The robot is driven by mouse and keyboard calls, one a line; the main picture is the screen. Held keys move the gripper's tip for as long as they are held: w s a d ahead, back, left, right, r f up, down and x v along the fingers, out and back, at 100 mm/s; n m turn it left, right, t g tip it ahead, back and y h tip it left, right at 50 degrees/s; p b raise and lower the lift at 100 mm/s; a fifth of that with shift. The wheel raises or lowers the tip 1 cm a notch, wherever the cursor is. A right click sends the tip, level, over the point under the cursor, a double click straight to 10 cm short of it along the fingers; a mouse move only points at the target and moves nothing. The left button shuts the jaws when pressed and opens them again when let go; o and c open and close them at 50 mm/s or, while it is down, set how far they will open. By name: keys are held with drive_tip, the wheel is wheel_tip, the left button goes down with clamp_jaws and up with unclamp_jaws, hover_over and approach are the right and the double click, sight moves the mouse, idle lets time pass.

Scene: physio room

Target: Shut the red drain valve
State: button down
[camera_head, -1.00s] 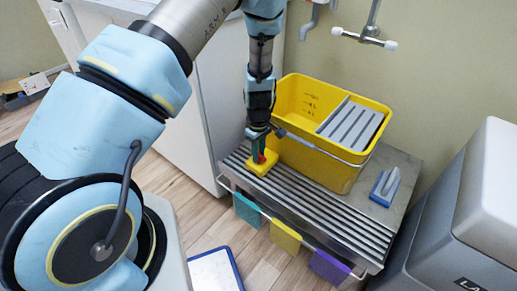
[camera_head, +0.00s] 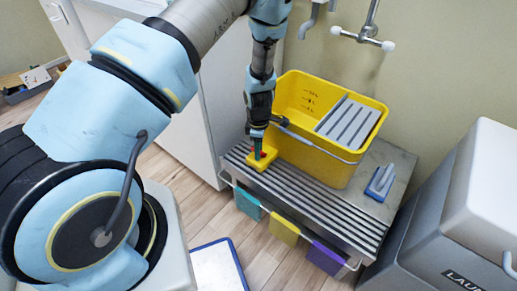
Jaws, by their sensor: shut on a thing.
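The red drain valve (camera_head: 263,154) shows as a small red piece on a yellow block-shaped outlet (camera_head: 266,167) at the lower left of a yellow bucket (camera_head: 325,163). My gripper (camera_head: 258,151) points down from above, at the bucket's left side. It is shut on the red valve, and its fingers cover much of it. How far the valve is turned cannot be told.
The bucket, with a grey slotted insert (camera_head: 348,122), stands on a slatted metal bench (camera_head: 300,213). A blue-and-grey brush (camera_head: 381,182) lies to its right. Coloured cloths (camera_head: 284,231) hang in front. A grey laundry bin (camera_head: 470,220) stands right, wall taps (camera_head: 364,38) behind.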

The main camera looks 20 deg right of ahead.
idle(0.3)
drive_tip(key=c, duration=0.7)
unclamp_jaws()
drive_tip(key=shift+r, duration=0.1)
wheel_tip(320, 180, up, 11)
drive_tip(key=shift+f+p, duration=0.2)
drive_tip(key=shift+p, duration=0.2)
drive_tip(key=shift+a, duration=0.1)
